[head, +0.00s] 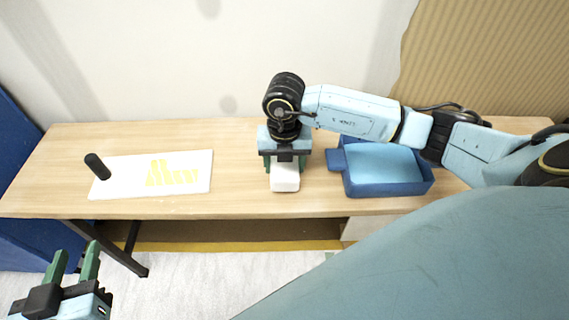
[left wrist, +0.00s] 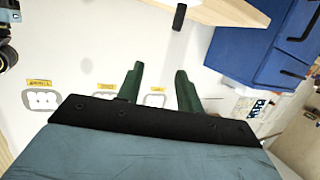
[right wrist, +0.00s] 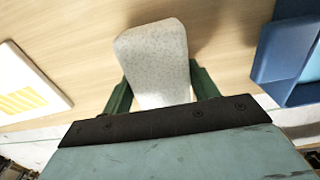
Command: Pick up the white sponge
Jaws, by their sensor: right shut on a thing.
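The white sponge (head: 285,178) is at the middle of the wooden table, under my right gripper (head: 284,162). In the right wrist view the sponge (right wrist: 153,62) sits between the two green fingers of my right gripper (right wrist: 160,85), which is shut on it. I cannot tell whether the sponge touches the table top. My left gripper (head: 76,262) is open and empty, in front of the table's left end and below its top. Its two fingers stand apart in the left wrist view (left wrist: 158,85).
A blue tray (head: 388,190) with a light blue inside stands to the right of the sponge. Bare wooden table (head: 235,180) lies between board and sponge.

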